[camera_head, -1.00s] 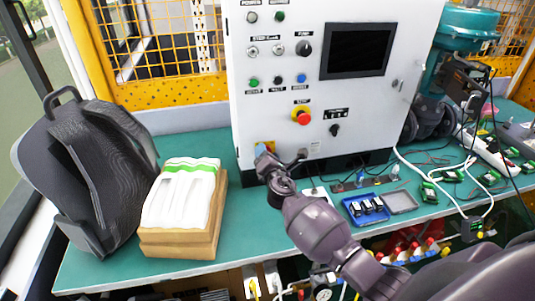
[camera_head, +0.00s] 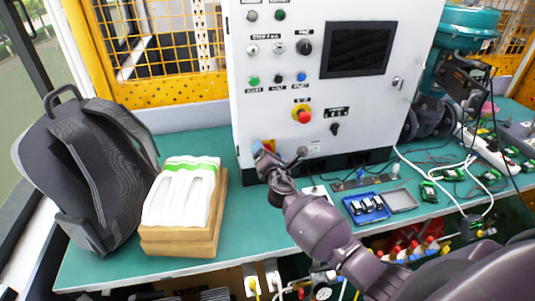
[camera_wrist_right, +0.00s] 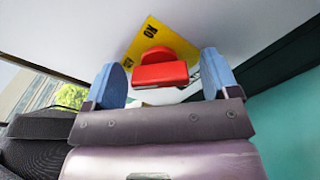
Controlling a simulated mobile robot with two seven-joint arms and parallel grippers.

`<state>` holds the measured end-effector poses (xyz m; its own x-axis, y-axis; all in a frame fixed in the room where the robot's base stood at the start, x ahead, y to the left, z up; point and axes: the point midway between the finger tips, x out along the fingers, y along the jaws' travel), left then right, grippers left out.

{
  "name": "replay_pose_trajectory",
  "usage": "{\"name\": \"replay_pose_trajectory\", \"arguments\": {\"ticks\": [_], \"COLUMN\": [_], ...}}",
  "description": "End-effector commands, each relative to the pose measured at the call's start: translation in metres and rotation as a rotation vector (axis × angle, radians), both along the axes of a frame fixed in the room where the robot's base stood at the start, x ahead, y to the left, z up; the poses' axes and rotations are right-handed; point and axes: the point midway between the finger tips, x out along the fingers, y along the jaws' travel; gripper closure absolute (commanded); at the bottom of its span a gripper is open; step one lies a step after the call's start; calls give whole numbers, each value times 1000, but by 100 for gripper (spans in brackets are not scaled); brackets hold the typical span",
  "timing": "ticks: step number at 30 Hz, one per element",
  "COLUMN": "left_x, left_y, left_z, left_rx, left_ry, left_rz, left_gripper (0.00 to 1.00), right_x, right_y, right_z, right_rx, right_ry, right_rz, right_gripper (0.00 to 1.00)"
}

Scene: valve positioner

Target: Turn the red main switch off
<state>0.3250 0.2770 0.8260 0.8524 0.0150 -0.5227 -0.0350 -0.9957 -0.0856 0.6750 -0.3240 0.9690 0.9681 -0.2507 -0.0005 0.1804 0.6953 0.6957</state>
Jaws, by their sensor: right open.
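The red main switch (camera_wrist_right: 160,72) is a red knob with a raised grip bar on a yellow plate (camera_wrist_right: 140,43), seen close up in the right wrist view. Its grip bar lies roughly level across that picture. My right gripper (camera_wrist_right: 163,62) is open, with one blue fingertip on each side of the knob and a visible gap to it on both sides. In the head view my right gripper (camera_head: 259,150) is at the lower left of the white cabinet (camera_head: 265,100) and hides most of the switch. My left gripper is not in view.
A red emergency button (camera_head: 304,115) and a black rotary knob (camera_head: 335,129) sit higher on the cabinet. A backpack (camera_head: 95,170) and a wooden box (camera_head: 180,241) with white packs stand left on the green bench. A blue tray (camera_head: 365,208) lies to the right.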

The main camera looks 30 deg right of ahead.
Motion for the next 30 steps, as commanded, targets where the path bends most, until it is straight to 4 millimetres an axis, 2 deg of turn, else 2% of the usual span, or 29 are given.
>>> {"name": "replay_pose_trajectory", "arguments": {"ticks": [5, 8, 21, 30], "left_x": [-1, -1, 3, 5], "left_y": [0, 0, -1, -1], "left_z": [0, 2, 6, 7], "left_rx": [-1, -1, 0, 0], "left_ry": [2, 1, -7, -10], "left_rz": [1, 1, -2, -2], "left_gripper": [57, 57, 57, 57], "right_x": [-7, -19, -90, -105], "right_y": [2, 5, 23, 27], "right_z": [0, 0, -1, 0], "right_rx": [1, 0, 0, 0], "right_ry": [0, 1, 1, 0], "right_rz": [1, 0, 0, 0], "right_gripper": [19, 19, 19, 19]}}
